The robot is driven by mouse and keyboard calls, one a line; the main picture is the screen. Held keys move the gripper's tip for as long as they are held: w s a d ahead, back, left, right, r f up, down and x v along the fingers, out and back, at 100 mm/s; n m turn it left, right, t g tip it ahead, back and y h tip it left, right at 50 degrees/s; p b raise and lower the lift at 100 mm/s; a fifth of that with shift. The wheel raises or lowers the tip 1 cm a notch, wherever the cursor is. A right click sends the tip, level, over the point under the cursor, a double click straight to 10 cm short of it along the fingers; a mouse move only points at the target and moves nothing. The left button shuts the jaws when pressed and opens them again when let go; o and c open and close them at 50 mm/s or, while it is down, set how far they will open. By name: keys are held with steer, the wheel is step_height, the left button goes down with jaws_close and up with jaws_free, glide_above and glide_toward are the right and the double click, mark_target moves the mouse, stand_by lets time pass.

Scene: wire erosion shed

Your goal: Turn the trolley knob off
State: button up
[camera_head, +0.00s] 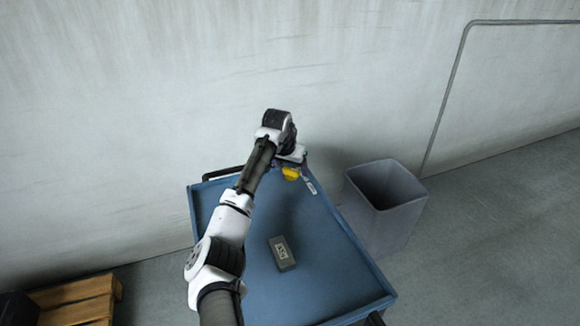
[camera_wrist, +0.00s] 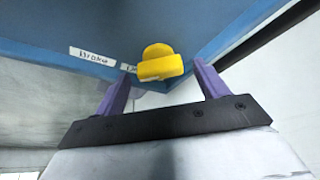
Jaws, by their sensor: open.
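The yellow knob (camera_head: 290,173) sits at the far end of the blue trolley (camera_head: 245,290), just below my gripper (camera_head: 297,160). In the wrist view the knob (camera_wrist: 158,64) shows a rounded part and a flat bar across it, on the trolley's blue surface (camera_wrist: 45,42). My gripper (camera_wrist: 162,69) is open. Its two purple fingers lie left and right of the knob in that view, with a gap on both sides. I cannot tell whether they are level with it in depth. A white label (camera_wrist: 92,56) sits beside the knob; a second one is partly hidden.
A grey block (camera_head: 282,253) with a label lies on the trolley top. A grey bin (camera_head: 393,215) stands right of the trolley. A wooden pallet (camera_head: 75,300) lies at the lower left. The wall (camera_head: 150,90) rises behind. Floor is clear at right.

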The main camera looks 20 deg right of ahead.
steer(key=shift+f, duration=0.1)
steer(key=c, duration=1)
